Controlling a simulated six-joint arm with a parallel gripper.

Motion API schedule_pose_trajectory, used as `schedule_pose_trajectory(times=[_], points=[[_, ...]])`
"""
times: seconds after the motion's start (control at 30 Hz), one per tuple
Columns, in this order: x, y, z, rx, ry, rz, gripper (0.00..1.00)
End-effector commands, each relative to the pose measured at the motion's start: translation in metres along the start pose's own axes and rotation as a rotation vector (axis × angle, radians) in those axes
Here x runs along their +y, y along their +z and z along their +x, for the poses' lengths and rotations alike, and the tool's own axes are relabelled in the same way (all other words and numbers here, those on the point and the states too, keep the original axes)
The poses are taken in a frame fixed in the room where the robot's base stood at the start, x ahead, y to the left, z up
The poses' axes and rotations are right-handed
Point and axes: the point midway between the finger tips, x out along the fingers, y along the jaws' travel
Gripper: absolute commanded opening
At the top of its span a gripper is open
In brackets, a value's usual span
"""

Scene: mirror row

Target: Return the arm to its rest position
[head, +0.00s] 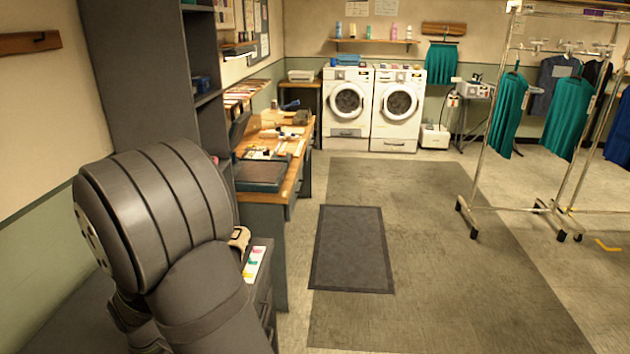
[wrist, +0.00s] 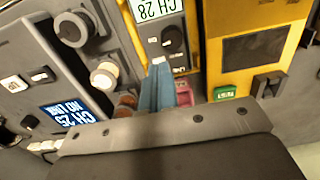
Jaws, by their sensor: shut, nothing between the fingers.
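My arm (head: 165,240) is bent at the lower left of the head view, in front of the tall dark shelf unit. My gripper (wrist: 159,64) does not show in the head view. In the wrist view its narrow blue-grey fingers are together and empty, beyond the dark wrist housing. The fingertips appear over or close to a grey panel (wrist: 150,45) with a display reading CH 28; I cannot tell if they touch it.
A second display (wrist: 66,115), knobs (wrist: 104,76) and a yellow-framed unit (wrist: 255,50) surround the fingers. In the head view a wooden workbench (head: 290,165) stands beyond my arm. The floor right of it, with a dark mat (head: 350,250), is clear. Garment racks (head: 495,150) stand right.

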Motion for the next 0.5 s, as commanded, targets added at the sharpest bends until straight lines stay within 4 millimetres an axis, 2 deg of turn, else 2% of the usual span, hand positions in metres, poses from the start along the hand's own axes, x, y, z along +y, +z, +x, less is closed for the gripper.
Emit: schedule_pose_trajectory(times=[0.03, 0.37, 0.5], points=[[0.001, -0.001, -0.013, 0.008, 0.005, 0.0, 0.0], [0.001, -0.001, -0.077, 0.008, 0.005, 0.0, 0.0], [0.002, -0.013, -0.097, -0.029, 0.0, -0.004, 0.0]])
